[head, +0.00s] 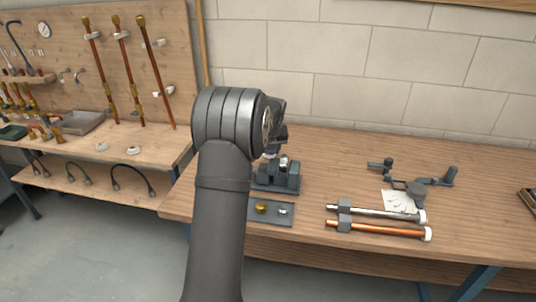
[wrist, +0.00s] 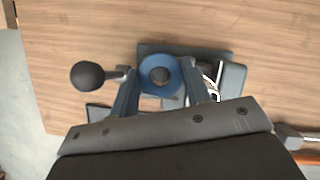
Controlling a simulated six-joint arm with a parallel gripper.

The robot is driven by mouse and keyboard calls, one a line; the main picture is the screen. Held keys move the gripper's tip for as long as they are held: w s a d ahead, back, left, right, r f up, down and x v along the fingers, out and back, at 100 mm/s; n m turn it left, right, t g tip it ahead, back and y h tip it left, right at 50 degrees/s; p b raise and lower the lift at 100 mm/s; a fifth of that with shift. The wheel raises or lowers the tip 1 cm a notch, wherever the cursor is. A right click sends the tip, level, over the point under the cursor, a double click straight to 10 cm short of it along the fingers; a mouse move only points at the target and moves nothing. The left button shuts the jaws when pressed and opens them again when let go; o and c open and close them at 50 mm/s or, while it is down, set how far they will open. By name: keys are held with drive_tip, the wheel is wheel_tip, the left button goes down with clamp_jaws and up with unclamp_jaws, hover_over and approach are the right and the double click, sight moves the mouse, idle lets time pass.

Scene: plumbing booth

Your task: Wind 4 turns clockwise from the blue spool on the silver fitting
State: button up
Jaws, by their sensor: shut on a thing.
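The blue spool (wrist: 147,66) is a ring with a dark centre, seen end-on in the wrist view. My gripper (wrist: 160,74) is shut on it, with one finger on each side. In the head view my arm hides the gripper and the spool. A small silver fitting (head: 284,161) shows at the top of the dark vise (head: 277,180), just right of my arm. A bright silver edge (wrist: 211,82) shows beside the right finger in the wrist view, partly hidden. I cannot tell whether tape runs from the spool to the fitting.
A grey tray (head: 271,222) holds a brass fitting (head: 262,207) and a small silver piece (head: 283,211). A silver pipe (head: 375,211) and a copper pipe (head: 380,229) lie to the right. A ball-ended handle (wrist: 88,76) sticks out left of my fingers.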

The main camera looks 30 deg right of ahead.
drive_tip(key=s+d, duration=0.6)
drive_tip(key=d, duration=0.3)
drive_tip(key=s+a, duration=0.4)
drive_tip(key=s, duration=0.1)
drive_tip(key=shift+a, duration=0.2)
drive_tip(key=w+a, duration=0.1)
drive_tip(key=a, duration=0.1)
drive_tip(key=w+a, duration=0.1)
drive_tip(key=a, duration=0.2)
drive_tip(key=w+a, duration=0.1)
drive_tip(key=a, duration=0.1)
drive_tip(key=shift+w+a, duration=0.25)
drive_tip(key=shift+a, duration=0.05)
drive_tip(key=w, duration=0.4)
drive_tip(key=shift+w, duration=0.3)
drive_tip(key=w+d, duration=0.3)
drive_tip(key=shift+d, duration=0.15)
drive_tip(key=s+d, duration=0.4)
drive_tip(key=d, duration=0.4)
drive_tip(key=s+a, duration=0.1)
drive_tip(key=s, duration=0.5)
wheel_tip(320, 180, up, 7)
drive_tip(key=a, duration=0.1)
drive_tip(key=shift+s+a, duration=0.15)
drive_tip(key=shift+s, duration=0.1)
